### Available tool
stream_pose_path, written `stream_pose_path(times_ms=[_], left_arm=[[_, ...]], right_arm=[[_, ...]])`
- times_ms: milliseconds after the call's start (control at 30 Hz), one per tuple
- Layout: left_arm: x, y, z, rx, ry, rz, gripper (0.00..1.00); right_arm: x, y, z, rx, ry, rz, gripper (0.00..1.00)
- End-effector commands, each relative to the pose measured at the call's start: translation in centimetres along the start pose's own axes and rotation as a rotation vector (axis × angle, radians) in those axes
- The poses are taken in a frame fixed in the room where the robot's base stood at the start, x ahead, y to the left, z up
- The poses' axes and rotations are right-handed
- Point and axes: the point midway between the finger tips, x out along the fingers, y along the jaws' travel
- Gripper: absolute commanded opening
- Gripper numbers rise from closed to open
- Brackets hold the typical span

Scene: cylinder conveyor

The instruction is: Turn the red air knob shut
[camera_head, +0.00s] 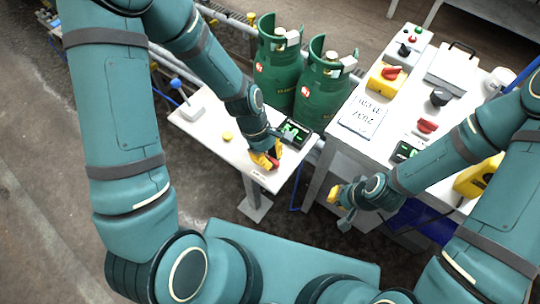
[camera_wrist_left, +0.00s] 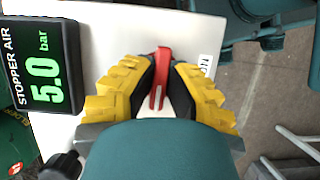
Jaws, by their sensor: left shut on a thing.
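The red air knob (camera_wrist_left: 162,72) is a narrow red lever beside the "STOPPER AIR" display (camera_wrist_left: 45,66), which reads 5.0 bar. In the left wrist view the knob stands between the yellow-padded fingers of my left gripper (camera_wrist_left: 160,88), which is shut on it. The lever points roughly along the fingers. In the head view my left gripper (camera_head: 266,160) is at the front right of the small white table, next to the display (camera_head: 293,132), and mostly hides the knob. My right gripper (camera_head: 339,207) hangs empty beside the right table; its opening is unclear.
The right table has a red knob (camera_head: 427,126), a yellow switch box (camera_head: 387,78) and a sign (camera_head: 364,115).

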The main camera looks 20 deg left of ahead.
Motion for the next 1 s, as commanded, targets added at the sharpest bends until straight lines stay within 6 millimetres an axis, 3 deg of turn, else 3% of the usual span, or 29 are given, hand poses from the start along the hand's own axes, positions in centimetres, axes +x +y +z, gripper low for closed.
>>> stream_pose_path(times_ms=[1000], left_arm=[[0.1, -0.1, 0.1, 0.815, -0.002, -0.341, 0.0]], right_arm=[[-3.1, -1.2, 0.3, 0.002, -0.016, -0.001, 0.0]])
